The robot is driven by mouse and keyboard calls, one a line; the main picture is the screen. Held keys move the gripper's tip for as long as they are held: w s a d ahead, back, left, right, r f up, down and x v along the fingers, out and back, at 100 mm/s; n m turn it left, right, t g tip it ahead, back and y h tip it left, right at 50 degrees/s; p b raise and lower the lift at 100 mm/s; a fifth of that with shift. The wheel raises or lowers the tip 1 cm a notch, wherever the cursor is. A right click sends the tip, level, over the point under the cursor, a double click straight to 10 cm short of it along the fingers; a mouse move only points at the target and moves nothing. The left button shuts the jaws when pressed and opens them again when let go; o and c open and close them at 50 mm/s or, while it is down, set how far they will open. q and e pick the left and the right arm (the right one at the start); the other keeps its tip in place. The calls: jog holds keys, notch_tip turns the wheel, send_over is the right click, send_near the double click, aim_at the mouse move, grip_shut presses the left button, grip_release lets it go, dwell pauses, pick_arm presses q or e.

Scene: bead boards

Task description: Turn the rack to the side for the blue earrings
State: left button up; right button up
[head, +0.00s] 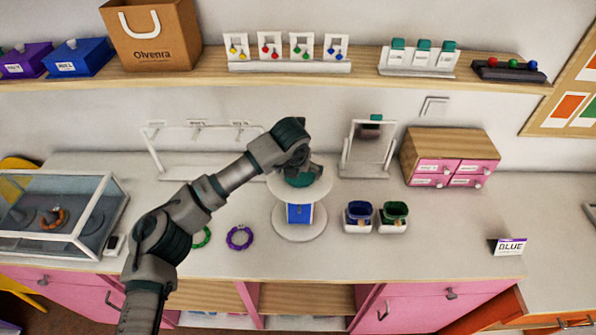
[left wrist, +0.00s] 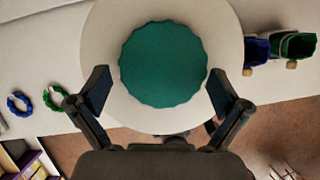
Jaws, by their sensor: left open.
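The rack is a round white stand with a top disc (head: 320,190), a lower base disc (head: 299,230) and a blue panel (head: 300,214) between them facing the front. A green scalloped knob (head: 300,180) sits on its top; the knob also shows in the left wrist view (left wrist: 163,64). My left gripper (head: 298,170) is over the knob, its open fingers (left wrist: 160,82) toward either side of it, with gaps visible. The rack's other sides are hidden. I cannot make out blue earrings on it. My right gripper is not in view.
A blue cup (head: 358,216) and a green cup (head: 393,216) stand close right of the rack. A purple ring (head: 239,237) lies to its left. A mirror (head: 368,150) stands behind. A BLUE card (head: 508,246) stands far right, with clear counter before it.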

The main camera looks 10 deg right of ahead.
pick_arm(q)
jog(key=v, duration=1.1)
jog(key=shift+s+a+r, duration=0.15)
jog(key=shift+s+r, duration=0.1)
jog(key=shift+r, duration=0.1)
jog(key=shift+f, duration=0.1)
